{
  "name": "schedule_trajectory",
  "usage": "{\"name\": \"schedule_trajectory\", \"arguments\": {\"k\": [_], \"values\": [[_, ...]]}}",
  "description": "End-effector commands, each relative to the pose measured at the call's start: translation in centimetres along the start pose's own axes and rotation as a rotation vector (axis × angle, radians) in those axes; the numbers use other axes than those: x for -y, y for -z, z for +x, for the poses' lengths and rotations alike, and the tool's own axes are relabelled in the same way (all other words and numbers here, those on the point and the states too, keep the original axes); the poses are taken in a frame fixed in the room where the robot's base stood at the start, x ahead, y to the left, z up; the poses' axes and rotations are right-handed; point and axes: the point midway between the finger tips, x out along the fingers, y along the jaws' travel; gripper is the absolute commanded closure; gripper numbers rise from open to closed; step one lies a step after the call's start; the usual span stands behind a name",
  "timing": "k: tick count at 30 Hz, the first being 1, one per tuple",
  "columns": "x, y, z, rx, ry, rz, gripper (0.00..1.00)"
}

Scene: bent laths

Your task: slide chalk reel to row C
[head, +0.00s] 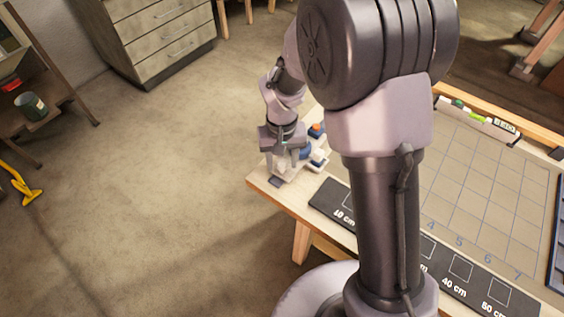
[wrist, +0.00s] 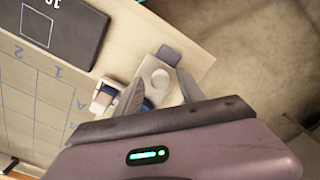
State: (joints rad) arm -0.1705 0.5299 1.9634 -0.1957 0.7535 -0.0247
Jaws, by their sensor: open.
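My gripper (head: 284,163) is open, low over the table's left corner. In the wrist view its fingers (wrist: 160,90) stand either side of a pale block with a round white knob (wrist: 160,78); contact is unclear. I cannot tell which of these is the chalk reel. The grid board (head: 470,185) shows numbers 4 to 7; the wrist view shows 1, 2 and A on it (wrist: 40,100). Row C's letter is not visible.
A black strip (head: 330,200) marked in cm runs along the table's near edge. A blue-edged item (head: 559,240) is at the right. My arm hides the table's middle. The table edge (head: 275,205) is close to my gripper.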

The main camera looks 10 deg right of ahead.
Motion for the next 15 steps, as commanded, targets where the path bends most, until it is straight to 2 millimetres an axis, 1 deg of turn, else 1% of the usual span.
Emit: {"name": "schedule_trajectory", "arguments": {"k": [5, 8, 12, 13, 15], "values": [[0.0, 0.0, -0.08, 0.0, 0.0, 0.0, 0.53], [0.0, 0.0, -0.09, 0.0, 0.0, 0.0, 0.71], [0.0, 0.0, -0.1, 0.0, 0.0, 0.0, 0.98], [0.0, 0.0, -0.1, 0.0, 0.0, 0.0, 1.0], [0.0, 0.0, -0.1, 0.0, 0.0, 0.0, 1.0]]}}
